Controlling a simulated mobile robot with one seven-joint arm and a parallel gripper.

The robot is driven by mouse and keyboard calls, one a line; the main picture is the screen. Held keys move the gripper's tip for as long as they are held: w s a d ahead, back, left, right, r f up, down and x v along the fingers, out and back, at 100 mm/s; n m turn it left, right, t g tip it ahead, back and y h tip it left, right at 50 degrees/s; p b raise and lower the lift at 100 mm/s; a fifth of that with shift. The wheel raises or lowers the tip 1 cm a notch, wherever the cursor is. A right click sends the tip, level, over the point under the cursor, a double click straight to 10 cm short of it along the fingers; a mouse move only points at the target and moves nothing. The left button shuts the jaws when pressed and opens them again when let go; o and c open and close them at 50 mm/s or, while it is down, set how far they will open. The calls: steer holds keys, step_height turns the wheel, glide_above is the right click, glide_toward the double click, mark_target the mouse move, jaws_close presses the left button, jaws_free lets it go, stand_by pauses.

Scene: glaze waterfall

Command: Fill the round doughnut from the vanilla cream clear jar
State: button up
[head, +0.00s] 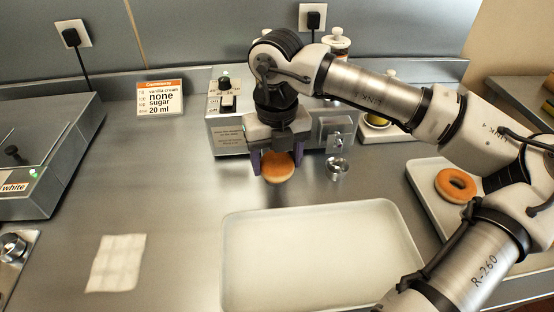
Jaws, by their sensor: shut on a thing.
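My gripper (277,163) is shut on a round golden-brown doughnut (279,174), one finger on each side. It holds the doughnut in front of the steel filling machine (228,138); a gap between doughnut and machine cannot be told. The arm hides the machine's middle. A jar (337,42) with a white and orange label shows behind the arm, partly hidden. Another container with a yellow base (378,121) stands right of the machine, also partly hidden. I cannot tell which one is the vanilla cream clear jar.
An empty pale tray (235,270) lies in front. A ring doughnut (444,183) lies on another tray (418,172) at the right. A white cloth (116,262) lies left. A steel appliance (50,150) labelled white stands far left. The counter between is clear.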

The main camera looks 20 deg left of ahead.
mark_target(279, 173)
steer(key=shift+w+a, duration=0.25)
steer(key=shift+w, duration=0.35)
steer(key=shift+w+a, duration=0.25)
steer(key=shift+w, duration=0.3)
steer(key=shift+s+d+b, duration=0.1)
steer(key=shift+s+b, duration=0.05)
steer(key=shift+b, duration=0.2)
stand_by(1.8)
steer(key=shift+s+d, duration=0.2)
steer(key=shift+s, duration=0.35)
steer(key=shift+s+b, duration=0.15)
steer(key=shift+b, duration=0.15)
stand_by(0.6)
